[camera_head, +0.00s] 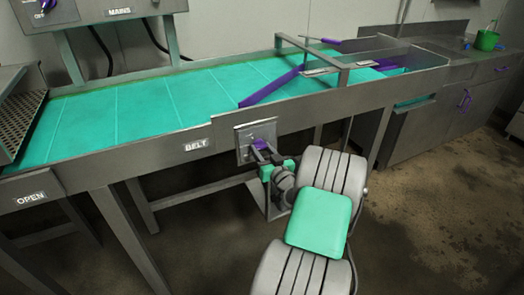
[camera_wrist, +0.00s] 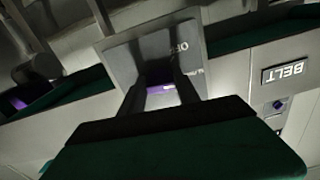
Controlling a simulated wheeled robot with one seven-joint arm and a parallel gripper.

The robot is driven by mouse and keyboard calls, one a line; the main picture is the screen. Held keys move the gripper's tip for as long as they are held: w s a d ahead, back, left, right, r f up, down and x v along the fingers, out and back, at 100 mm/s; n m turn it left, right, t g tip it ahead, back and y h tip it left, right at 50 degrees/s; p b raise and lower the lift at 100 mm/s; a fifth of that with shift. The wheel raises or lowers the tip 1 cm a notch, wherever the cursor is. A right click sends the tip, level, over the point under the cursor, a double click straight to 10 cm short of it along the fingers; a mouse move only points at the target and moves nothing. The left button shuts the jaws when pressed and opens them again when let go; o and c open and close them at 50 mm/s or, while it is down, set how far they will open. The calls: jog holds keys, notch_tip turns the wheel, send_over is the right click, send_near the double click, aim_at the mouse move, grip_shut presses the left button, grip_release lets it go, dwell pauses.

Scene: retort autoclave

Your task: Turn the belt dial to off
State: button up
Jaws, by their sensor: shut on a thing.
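The belt dial (camera_head: 261,145) is a purple knob on a grey plate (camera_head: 243,134) at the front side of the conveyor. In the wrist view the purple dial (camera_wrist: 161,88) shows between my fingers, low on its plate (camera_wrist: 127,57), with partly hidden lettering beside it. My gripper (camera_head: 262,150) is at the plate, its two dark fingers on either side of the dial and shut on it. It also shows in the wrist view (camera_wrist: 160,92). The dial's exact pointing is hidden by the fingers. A "BELT" label (camera_head: 196,145) is left of the plate.
The green conveyor belt (camera_head: 150,108) runs above the dial, with a purple diverter bar (camera_head: 270,88) across it. Steel legs (camera_head: 128,238) stand under the frame. A steel counter with a green bucket (camera_head: 487,40) is at the back right. Open floor (camera_head: 430,220) lies at the right.

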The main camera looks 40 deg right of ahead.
grip_shut()
jog(key=shift+f+b, duration=0.2)
jog(key=shift+b, duration=0.4)
jog(key=n+b, duration=0.5)
jog(key=b, duration=0.6)
jog(key=n+b, duration=0.5)
jog(key=b, duration=0.6)
jog(key=shift+s+d+r+b, duration=0.1)
jog(key=shift+d+b, duration=0.1)
jog(key=shift+b, duration=0.15)
jog(key=shift+r, duration=0.1)
jog(key=o, duration=0.6)
grip_release()
